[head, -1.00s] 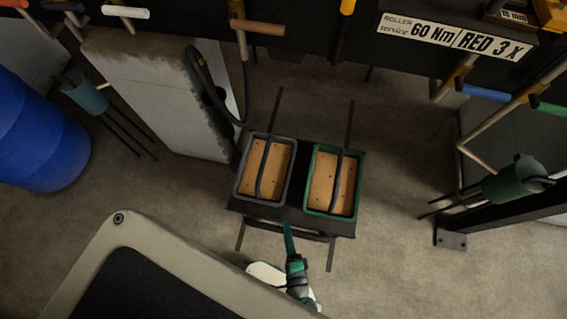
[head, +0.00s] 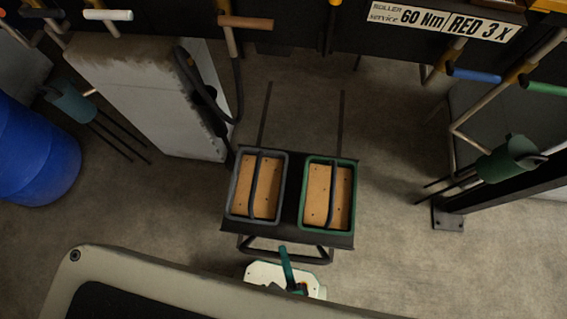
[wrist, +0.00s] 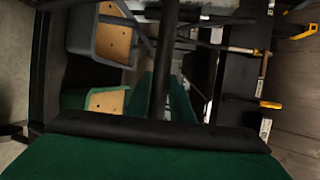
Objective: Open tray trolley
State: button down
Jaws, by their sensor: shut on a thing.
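The tray trolley is a low black platform (head: 292,232) on two dark floor rails (head: 266,115), with a black handle bar (head: 262,251) at its near side. It carries a grey bin (head: 233,187) and a green bin (head: 354,190), each with a perforated tan board and a dark arched handle. My gripper (head: 284,250) is at the middle of the handle bar. In the wrist view its green fingers (wrist: 162,88) are on either side of the black bar (wrist: 166,40), shut on it. The exact contact is partly hidden.
A pale block (head: 150,95) with a black hose stands behind left. A blue drum (head: 35,155) is at far left. A dark post with a foot plate (head: 448,217) stands at right. A signed overhead panel (head: 440,22) spans the back. Floor is clear right of the trolley.

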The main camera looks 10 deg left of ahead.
jog(key=c, duration=1.6)
grip_release()
jog(key=shift+o, duration=0.2)
jog(key=v, duration=1)
jog(key=shift+s+d, duration=0.25)
jog(key=shift+s, duration=0.05)
